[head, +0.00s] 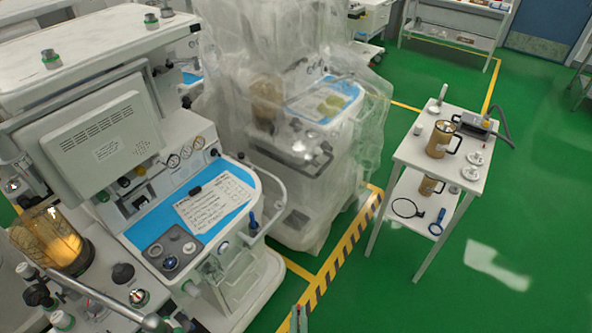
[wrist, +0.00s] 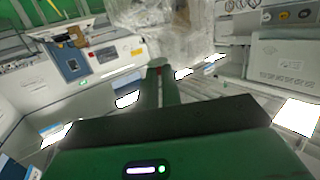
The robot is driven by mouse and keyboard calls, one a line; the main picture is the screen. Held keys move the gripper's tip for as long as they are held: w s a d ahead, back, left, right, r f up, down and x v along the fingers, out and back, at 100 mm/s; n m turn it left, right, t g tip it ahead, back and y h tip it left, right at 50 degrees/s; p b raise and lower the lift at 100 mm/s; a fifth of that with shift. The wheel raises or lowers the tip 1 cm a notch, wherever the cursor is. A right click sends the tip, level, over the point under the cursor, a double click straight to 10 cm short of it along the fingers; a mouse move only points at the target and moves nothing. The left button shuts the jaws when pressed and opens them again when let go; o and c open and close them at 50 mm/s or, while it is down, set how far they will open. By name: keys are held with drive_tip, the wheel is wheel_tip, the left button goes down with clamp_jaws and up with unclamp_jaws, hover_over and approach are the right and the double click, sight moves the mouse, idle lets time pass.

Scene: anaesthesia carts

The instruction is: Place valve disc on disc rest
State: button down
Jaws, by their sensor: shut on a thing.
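My gripper (wrist: 159,80) points away from the wrist camera, its two green fingers close together. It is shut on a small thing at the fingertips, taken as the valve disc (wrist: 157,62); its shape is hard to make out. In the head view only the tip of my gripper (head: 299,318) shows at the bottom edge, over the floor beside the near cart. A grey plate with round seats (head: 158,246) lies on that cart's blue worktop, with a dark dome and a pale round part on it. I cannot tell which seat is the disc rest. My gripper is apart from it.
The near anaesthesia cart (head: 225,180) fills the left, with a curved rail at its side and a mesh-covered canister (head: 50,240). A plastic-draped cart (head: 290,130) stands behind. A white side table (head: 440,150) with a brown mug-like canister (head: 441,139) stands right. Green floor between is clear.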

wheel_tip(320, 180, up, 14)
drive_tip(key=s+p, duration=0.1)
drive_tip(key=p, duration=1.6)
drive_tip(key=shift+s+a+f, duration=0.2)
drive_tip(key=shift+s+a, duration=0.05)
drive_tip(key=shift+s, duration=0.05)
